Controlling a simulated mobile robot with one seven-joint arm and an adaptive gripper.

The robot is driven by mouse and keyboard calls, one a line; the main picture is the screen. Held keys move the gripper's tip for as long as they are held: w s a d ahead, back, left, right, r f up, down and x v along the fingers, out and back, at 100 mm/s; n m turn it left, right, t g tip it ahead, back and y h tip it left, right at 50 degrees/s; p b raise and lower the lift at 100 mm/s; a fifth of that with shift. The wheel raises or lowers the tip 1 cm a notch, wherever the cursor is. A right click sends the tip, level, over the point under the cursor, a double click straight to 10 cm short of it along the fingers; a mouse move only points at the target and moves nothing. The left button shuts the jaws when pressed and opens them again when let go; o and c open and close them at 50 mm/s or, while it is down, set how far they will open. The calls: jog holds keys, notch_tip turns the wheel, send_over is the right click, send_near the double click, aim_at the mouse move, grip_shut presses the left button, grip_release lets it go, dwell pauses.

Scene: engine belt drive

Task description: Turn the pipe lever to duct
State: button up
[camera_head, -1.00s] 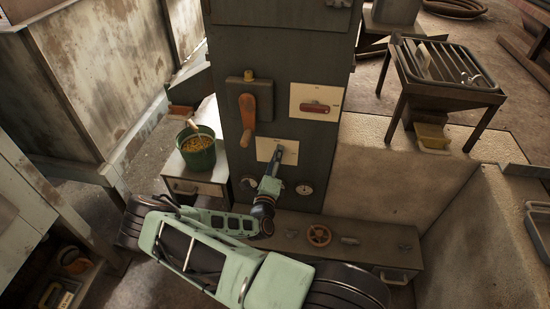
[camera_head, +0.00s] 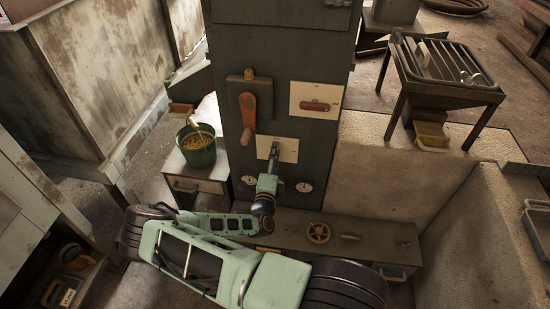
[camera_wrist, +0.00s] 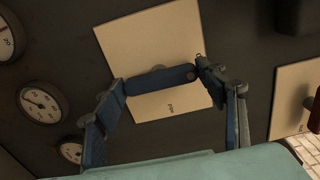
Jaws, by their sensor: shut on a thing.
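The pipe lever (camera_wrist: 160,80) is a small blue bar on a cream label plate (camera_wrist: 135,40). In the wrist view it lies nearly level across the plate, with small lettering beside it that is too small to read surely. My gripper (camera_wrist: 159,77) has a fingertip at each end of the bar and is shut on it. In the head view, my gripper (camera_head: 272,165) reaches the cream plate (camera_head: 290,150) low on the dark cabinet (camera_head: 300,65). There the fingers hide most of the lever.
An orange handle (camera_head: 248,110) hangs above left of the plate, and a red switch (camera_head: 315,106) sits above right. Round gauges (camera_head: 304,187) flank my gripper below. A red handwheel (camera_head: 318,232) is on the low bench. A green bucket (camera_head: 198,152) stands left.

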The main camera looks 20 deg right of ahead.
jog(key=shift+s, duration=0.1)
jog(key=o, duration=1.2)
jog(key=shift+c, duration=0.2)
jog(key=v, duration=1.2)
